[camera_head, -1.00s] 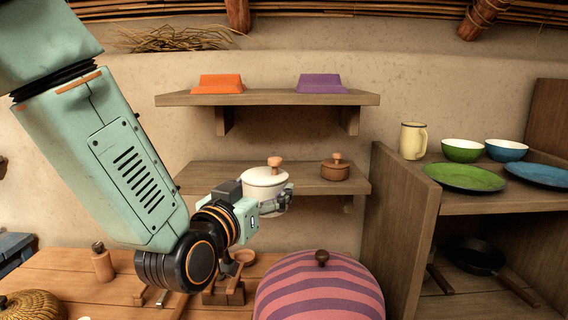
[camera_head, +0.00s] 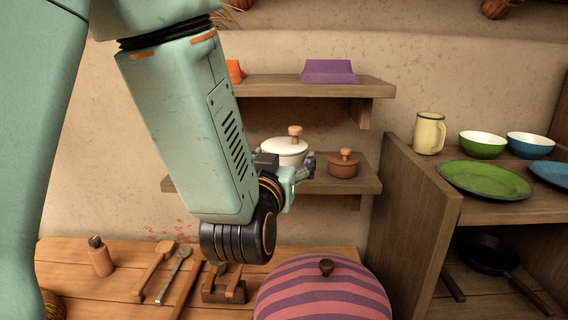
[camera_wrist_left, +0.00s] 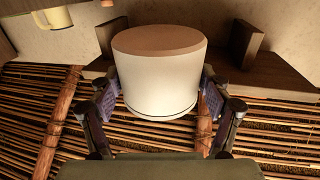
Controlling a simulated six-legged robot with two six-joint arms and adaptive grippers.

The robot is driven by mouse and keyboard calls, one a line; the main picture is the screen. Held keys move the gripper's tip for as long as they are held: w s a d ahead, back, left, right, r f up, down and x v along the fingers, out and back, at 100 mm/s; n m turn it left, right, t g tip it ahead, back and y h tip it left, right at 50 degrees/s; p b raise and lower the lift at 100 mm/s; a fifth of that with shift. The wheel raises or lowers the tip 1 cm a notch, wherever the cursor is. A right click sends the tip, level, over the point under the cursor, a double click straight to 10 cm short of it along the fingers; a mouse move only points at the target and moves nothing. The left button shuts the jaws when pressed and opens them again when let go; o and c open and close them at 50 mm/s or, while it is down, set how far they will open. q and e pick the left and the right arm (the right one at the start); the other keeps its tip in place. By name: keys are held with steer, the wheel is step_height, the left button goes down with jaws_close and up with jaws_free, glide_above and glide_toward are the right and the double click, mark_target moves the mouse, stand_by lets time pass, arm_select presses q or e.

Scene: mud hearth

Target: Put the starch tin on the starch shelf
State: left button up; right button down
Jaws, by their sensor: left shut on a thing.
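The tin is white with a wooden knob on its lid (camera_head: 285,147). My left gripper (camera_head: 300,170) is shut on it and holds it upright at the lower wall shelf (camera_head: 218,183). The arm hides part of that shelf and the tin's lower edge. I cannot tell whether the tin touches the board. In the left wrist view, which is upside down, the tin (camera_wrist_left: 158,80) sits between the two fingers (camera_wrist_left: 160,105), its brown base facing up in the picture. My right gripper is not in view.
A small brown lidded pot (camera_head: 343,165) stands on the lower shelf right of the tin. The upper shelf (camera_head: 300,90) overhangs with a purple block (camera_head: 330,71). A cabinet (camera_head: 420,215) stands close on the right. A striped dome (camera_head: 322,292) is below.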

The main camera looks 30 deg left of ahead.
arm_select(q)
steer(key=shift+w+a+f, duration=0.3)
steer(key=shift+a+f, duration=0.1)
steer(key=shift+f, duration=0.2)
steer(key=shift+w+a+r+y+b, duration=0.15)
steer(key=shift+w+a+y+b, duration=0.15)
steer(key=shift+w+a+b, duration=0.55)
steer(key=w+a+f+p, duration=0.1)
steer(key=w+a, duration=0.1)
steer(key=w, duration=0.2)
steer(key=w+a+f, duration=0.1)
steer(key=w+a, duration=0.2)
steer(key=w, duration=0.2)
steer(key=w+a+f+p, duration=0.1)
steer(key=w+a, duration=0.2)
steer(key=w, duration=0.2)
steer(key=shift+w+a+p, duration=0.15)
steer(key=shift+a+p, duration=0.05)
steer(key=shift+p, duration=0.15)
steer(key=shift+f, duration=0.3)
steer(key=f, duration=0.3)
steer(key=shift+s+a, duration=0.1)
steer(key=shift+s, duration=0.15)
steer(key=shift+w, duration=0.1)
steer(key=shift+w+f, duration=0.3)
steer(key=shift+w, duration=0.05)
steer(key=o, duration=1.3)
steer(key=shift+s+r, duration=0.15)
steer(key=shift+s, duration=0.2)
steer(key=shift+o, duration=0.2)
